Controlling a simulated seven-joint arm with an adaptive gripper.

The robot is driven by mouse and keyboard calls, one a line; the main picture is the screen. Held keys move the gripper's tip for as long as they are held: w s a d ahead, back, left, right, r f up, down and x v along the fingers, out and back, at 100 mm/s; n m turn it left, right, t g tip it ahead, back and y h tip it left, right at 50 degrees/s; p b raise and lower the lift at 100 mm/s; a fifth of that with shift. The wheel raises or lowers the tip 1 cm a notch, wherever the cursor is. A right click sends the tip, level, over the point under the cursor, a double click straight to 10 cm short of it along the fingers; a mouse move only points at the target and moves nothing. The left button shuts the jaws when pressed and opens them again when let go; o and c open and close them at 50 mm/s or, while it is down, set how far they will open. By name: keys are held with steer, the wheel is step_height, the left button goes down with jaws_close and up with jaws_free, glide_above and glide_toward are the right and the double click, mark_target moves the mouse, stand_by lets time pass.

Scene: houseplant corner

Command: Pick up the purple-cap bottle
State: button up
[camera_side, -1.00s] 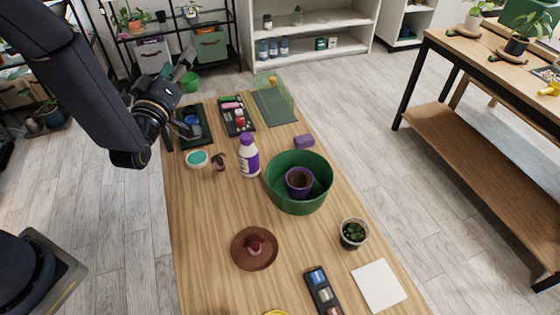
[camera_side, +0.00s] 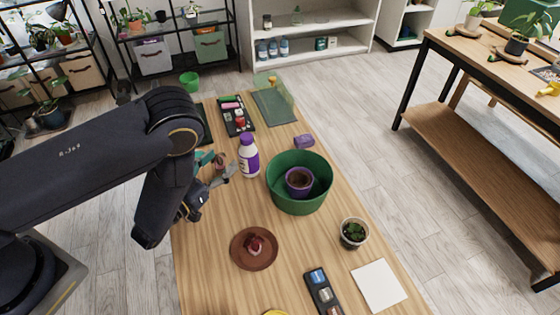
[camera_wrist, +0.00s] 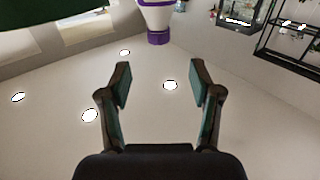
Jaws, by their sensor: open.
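The purple-cap bottle (camera_side: 249,160) is white with a purple label and stands upright on the wooden table, left of a green tub. My gripper (camera_side: 218,169) is open and empty, low over the table just left of the bottle. A gap remains between the fingertips and the bottle. In the wrist view the picture is upside down; the bottle (camera_wrist: 157,16) hangs in at the top centre, its cap pointing down, beyond and between the open fingers (camera_wrist: 161,78). Its lower part is cut off.
The green tub (camera_side: 275,187) holding a purple pot (camera_side: 293,190) stands close right of the bottle. A small brown object (camera_side: 220,160) is by my fingers. A brown saucer (camera_side: 240,261) lies nearer. A dark tray (camera_side: 248,128) of small items is behind. Table between saucer and tub is clear.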

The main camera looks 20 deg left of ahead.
mark_target(242, 140)
steer(key=w, duration=0.3)
steer(key=w+d, duration=0.1)
steer(key=w, duration=0.6)
steer(key=shift+w+d+r, duration=0.1)
steer(key=shift+w+d, duration=0.15)
steer(key=shift+d, duration=0.05)
jaws_close()
